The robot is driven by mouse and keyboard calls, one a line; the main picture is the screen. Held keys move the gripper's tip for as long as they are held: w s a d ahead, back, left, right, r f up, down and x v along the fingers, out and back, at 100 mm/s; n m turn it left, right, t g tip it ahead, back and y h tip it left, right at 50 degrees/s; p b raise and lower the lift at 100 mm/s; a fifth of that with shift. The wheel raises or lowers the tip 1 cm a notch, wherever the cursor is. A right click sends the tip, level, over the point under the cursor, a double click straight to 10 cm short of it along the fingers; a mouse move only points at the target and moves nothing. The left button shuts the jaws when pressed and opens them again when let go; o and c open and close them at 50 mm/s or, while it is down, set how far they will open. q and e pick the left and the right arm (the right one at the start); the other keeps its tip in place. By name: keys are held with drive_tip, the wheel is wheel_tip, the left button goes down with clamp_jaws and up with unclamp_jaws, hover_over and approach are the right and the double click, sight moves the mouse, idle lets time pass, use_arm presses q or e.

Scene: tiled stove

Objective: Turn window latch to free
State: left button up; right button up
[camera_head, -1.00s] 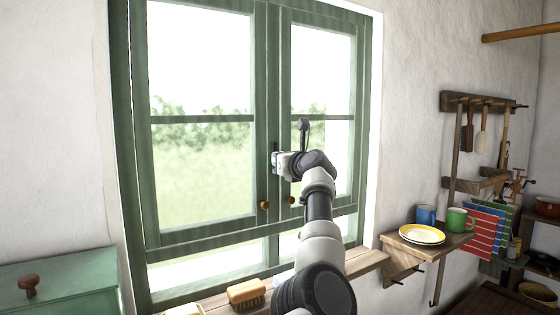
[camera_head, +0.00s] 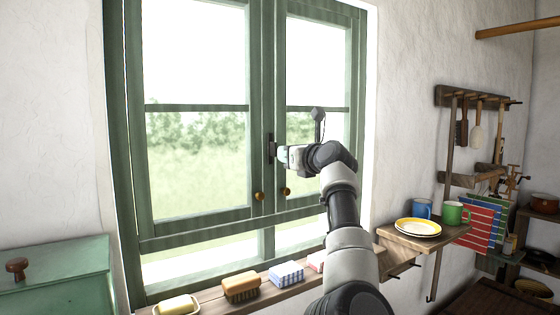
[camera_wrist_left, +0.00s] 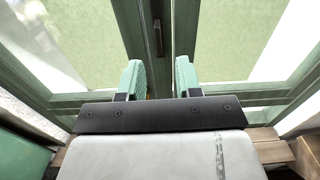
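The green window has a dark latch (camera_head: 271,148) on its middle post, and its handle appears upright. In the left wrist view the latch (camera_wrist_left: 157,37) stands straight ahead, beyond the fingertips. My left gripper (camera_head: 282,154) is just to the right of the latch in the head view. In the left wrist view its two green-padded fingers (camera_wrist_left: 160,76) are apart with nothing between them. Whether a finger touches the latch cannot be told. My right gripper is not in view.
The sill (camera_head: 210,299) holds a brush (camera_head: 241,288), a yellow block in a dish (camera_head: 177,306) and a blue-checked block (camera_head: 286,273). A shelf (camera_head: 430,241) with a plate and mugs is at right.

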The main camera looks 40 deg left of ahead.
use_arm(q)
drive_tip(key=shift+b+v, duration=0.45)
drive_tip(key=shift+v, duration=1.4)
